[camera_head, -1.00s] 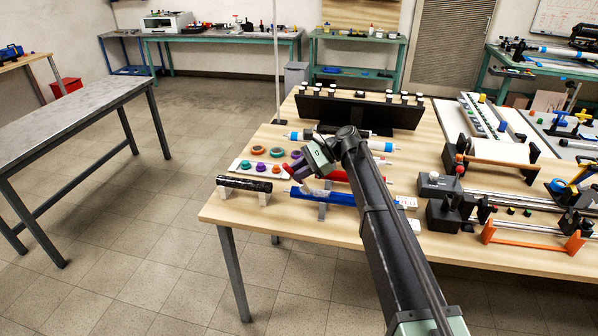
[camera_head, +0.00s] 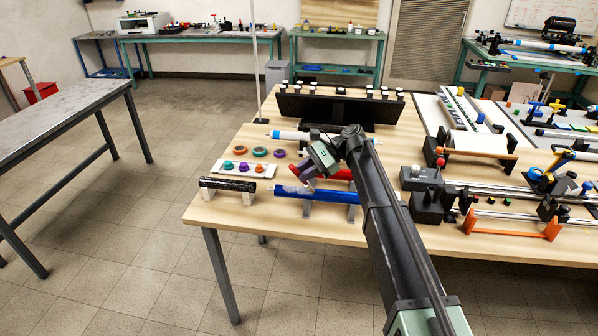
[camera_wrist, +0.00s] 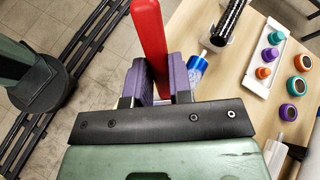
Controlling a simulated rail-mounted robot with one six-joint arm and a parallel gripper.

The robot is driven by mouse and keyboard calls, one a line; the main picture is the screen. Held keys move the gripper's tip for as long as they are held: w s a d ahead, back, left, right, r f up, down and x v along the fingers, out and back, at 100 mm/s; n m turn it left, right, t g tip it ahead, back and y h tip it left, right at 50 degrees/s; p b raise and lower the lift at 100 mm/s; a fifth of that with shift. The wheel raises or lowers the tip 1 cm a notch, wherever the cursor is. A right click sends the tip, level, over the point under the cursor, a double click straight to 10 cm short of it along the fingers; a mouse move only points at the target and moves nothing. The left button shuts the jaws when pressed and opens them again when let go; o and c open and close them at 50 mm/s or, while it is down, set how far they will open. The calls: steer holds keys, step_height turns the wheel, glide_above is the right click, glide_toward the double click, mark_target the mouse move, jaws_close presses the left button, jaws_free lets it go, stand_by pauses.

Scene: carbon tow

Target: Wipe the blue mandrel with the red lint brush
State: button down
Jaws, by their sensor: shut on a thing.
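The blue mandrel (camera_head: 335,197) lies level on grey stands near the front of the wooden table, with pale fuzz over its left part. A blue cylinder end (camera_wrist: 197,68) shows right of my fingers in the wrist view. My gripper (camera_head: 306,172) is above and behind the mandrel. The bristles are not clearly visible, and I cannot tell whether the brush touches the mandrel.
A black mandrel (camera_head: 228,190) on white blocks lies left of the blue one. Behind stands a white tray (camera_head: 227,173) with coloured knobs. A red shape (camera_head: 342,174) lies partly behind my arm. A black rack (camera_head: 335,109) stands at the back, and metal rails (camera_head: 480,192) lie right.

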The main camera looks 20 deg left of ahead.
steer(key=w+d, duration=0.2)
steer(key=d, duration=1.6)
steer(key=shift+w, duration=0.3)
stand_by(0.6)
step_height(320, 180, up, 6)
steer(key=p, duration=0.6)
step_height(320, 180, up, 3)
steer(key=p, duration=0.3)
steer(key=shift+a, duration=0.1)
stand_by(0.3)
